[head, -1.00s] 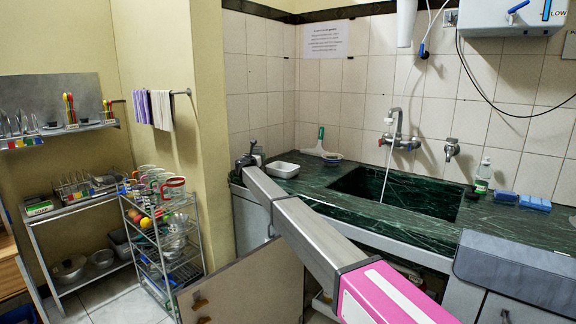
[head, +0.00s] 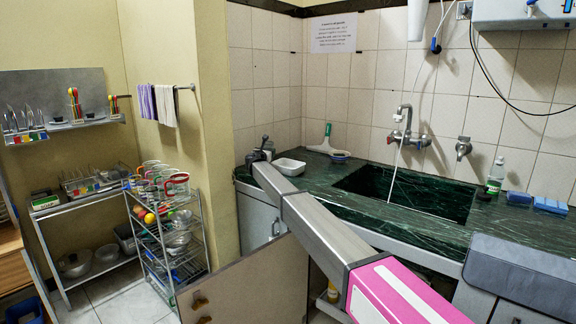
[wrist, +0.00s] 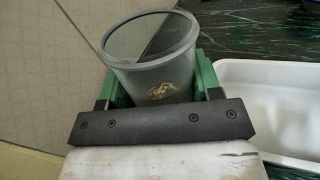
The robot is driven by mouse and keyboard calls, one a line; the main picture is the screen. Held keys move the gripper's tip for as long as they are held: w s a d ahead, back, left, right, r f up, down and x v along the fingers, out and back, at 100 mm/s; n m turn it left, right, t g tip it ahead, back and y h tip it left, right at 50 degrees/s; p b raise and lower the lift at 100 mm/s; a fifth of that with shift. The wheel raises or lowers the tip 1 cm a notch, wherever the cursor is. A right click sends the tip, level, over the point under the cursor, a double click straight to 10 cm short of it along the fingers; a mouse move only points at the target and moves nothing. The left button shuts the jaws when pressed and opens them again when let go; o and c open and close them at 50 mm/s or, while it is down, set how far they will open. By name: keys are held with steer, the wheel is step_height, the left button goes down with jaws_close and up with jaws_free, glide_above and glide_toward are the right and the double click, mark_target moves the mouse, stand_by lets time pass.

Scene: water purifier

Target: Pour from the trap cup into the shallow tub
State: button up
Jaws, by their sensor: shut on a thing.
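The trap cup (wrist: 155,75) is a grey, see-through round cup with a pale brownish patch low on its side. In the wrist view it sits between the green fingers of my gripper (wrist: 160,88), which is shut on it. Its rim leans a little to the left in that view; I cannot tell its true tilt. The shallow tub (wrist: 262,76) is white and lies just right of the cup, apart from it in the picture. In the head view the tub (head: 291,167) stands on the counter, right of my gripper (head: 262,152). The cup is too small to make out there.
The dark green counter (head: 310,184) holds a sink (head: 420,193) with running tap water (head: 392,175). The tiled wall is close behind. A wire rack (head: 170,235) stands at left, below the counter.

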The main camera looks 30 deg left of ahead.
mark_target(272, 148)
steer(key=shift+d+r+m, duration=0.1)
steer(key=shift+d+m, duration=0.2)
steer(key=shift+m, duration=0.2)
steer(key=shift+d+r+m, duration=0.25)
steer(key=shift+r+m, duration=0.2)
steer(key=shift+m, duration=0.05)
steer(key=shift+d+r+m, duration=0.25)
steer(key=shift+r+m, duration=0.2)
steer(key=shift+m, duration=0.05)
steer(key=shift+w+d+m+t, duration=0.15)
steer(key=shift+d+m+t, duration=0.15)
steer(key=shift+d+m, duration=0.5)
steer(key=shift+d+r+m, duration=0.2)
steer(key=shift+r+m, duration=0.5)
steer(key=shift+m, duration=0.3)
steer(key=shift+d+f+m+t+h, duration=0.1)
steer(key=shift+m+t+h, duration=0.1)
steer(key=shift+m, duration=0.7)
steer(key=shift+f+m+t+h, duration=0.1)
steer(key=shift+m+h, duration=0.1)
steer(key=shift+m, duration=0.7)
steer(key=shift+r+m+p, duration=0.35)
steer(key=shift+m, duration=0.65)
steer(key=shift+f+m+h, duration=0.3)
steer(key=shift+m, duration=0.7)
steer(key=shift+w+d+f+m, duration=0.15)
steer(key=shift+d+f+m, duration=0.2)
steer(key=shift+d+m, duration=0.45)
